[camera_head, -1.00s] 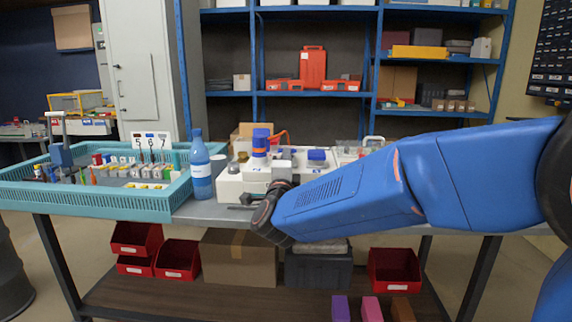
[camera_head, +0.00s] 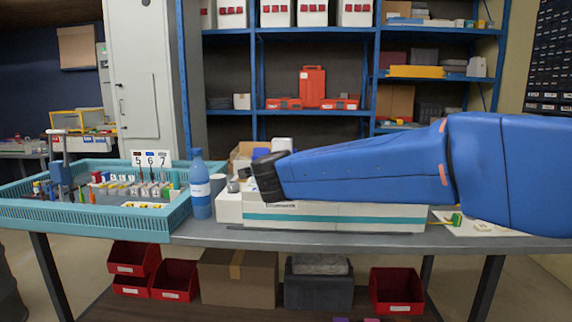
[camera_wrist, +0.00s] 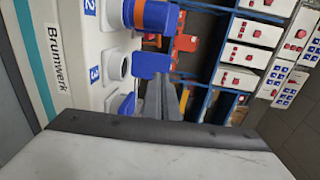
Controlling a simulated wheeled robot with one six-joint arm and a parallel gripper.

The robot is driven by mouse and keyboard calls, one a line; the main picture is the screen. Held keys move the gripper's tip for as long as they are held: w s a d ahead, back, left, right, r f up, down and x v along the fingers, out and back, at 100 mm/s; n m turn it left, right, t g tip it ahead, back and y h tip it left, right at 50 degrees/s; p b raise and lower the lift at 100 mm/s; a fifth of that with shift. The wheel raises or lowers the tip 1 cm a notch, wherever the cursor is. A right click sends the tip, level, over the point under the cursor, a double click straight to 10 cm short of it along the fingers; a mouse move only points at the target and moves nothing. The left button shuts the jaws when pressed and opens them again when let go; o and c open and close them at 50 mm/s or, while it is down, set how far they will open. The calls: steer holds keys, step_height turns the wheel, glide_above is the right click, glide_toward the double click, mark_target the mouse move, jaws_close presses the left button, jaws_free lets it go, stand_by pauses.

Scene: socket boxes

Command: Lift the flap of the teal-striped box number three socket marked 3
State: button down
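The teal-striped box (camera_head: 350,222) stands on the bench behind my arm; its top is mostly hidden in the head view. In the wrist view the box front (camera_wrist: 45,60) reads Brumwerk, with labels 2 and 3. The round socket by label 3 (camera_wrist: 115,67) shows its opening, and its blue flap (camera_wrist: 150,65) stands out from it. A blue-and-orange plug (camera_wrist: 152,15) sits by label 2. Another blue flap (camera_wrist: 127,105) is partly hidden below. My gripper (camera_head: 266,176) is over the box's left end; its dark finger (camera_wrist: 163,97) is near the flaps. Its opening and any contact are unclear.
A teal crate (camera_head: 95,215) of small parts fills the bench's left. A green connector (camera_head: 455,218) lies at the right. Blue shelves (camera_head: 318,30) stand behind.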

steer(key=shift+w+r, duration=1.4)
steer(key=shift+w, duration=0.25)
steer(key=shift+d, duration=0.1)
